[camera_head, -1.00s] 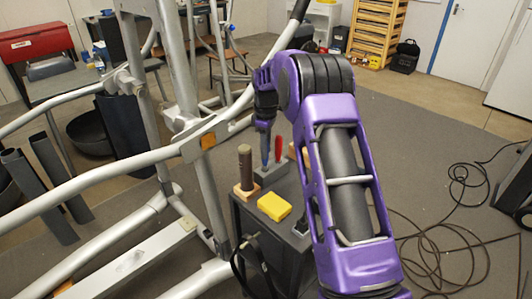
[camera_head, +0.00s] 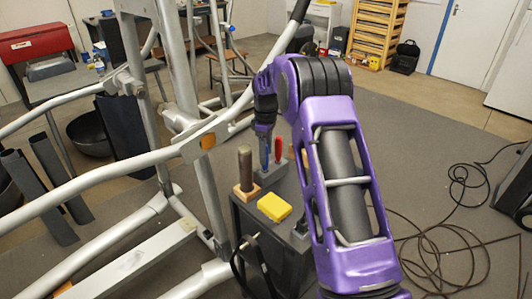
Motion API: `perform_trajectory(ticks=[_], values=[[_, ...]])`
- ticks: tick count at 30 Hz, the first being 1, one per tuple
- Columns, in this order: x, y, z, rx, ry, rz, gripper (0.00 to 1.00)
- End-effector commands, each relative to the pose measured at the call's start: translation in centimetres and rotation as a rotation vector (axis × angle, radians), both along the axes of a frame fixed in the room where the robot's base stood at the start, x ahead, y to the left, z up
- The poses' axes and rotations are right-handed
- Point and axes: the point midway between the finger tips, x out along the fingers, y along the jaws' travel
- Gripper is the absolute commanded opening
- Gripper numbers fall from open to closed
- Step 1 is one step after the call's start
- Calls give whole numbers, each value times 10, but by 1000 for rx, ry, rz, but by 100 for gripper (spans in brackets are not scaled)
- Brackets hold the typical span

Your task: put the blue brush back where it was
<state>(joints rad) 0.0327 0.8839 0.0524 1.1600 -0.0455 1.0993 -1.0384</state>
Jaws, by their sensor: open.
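The blue brush (camera_head: 265,155) stands upright, its lower end at a dark grey holder block (camera_head: 271,174) on top of a dark cabinet (camera_head: 287,228). A red-handled tool (camera_head: 278,147) stands just to its right. My gripper (camera_head: 265,133) points down directly above the blue brush, at its upper end. Its jaws are open, but the fingers are small and dark here, so I cannot tell whether they touch the brush. My arm covers the right part of the cabinet top.
A brown cylinder on a wooden base (camera_head: 245,172) and a yellow block (camera_head: 274,207) share the cabinet top. The silver frame of an exercise machine (camera_head: 190,149) stands close on the left. Black cables (camera_head: 455,225) lie on the floor at right.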

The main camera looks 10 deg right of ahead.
Motion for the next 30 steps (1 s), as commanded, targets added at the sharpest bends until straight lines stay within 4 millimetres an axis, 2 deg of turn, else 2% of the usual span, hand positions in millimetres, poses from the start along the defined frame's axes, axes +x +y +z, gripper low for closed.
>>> perform_trajectory(ticks=[15,21,30], values=[[1,0,100,0,-4,0,61],[0,0,115,0,-1,0,61],[0,0,117,0,-1,0,61]])
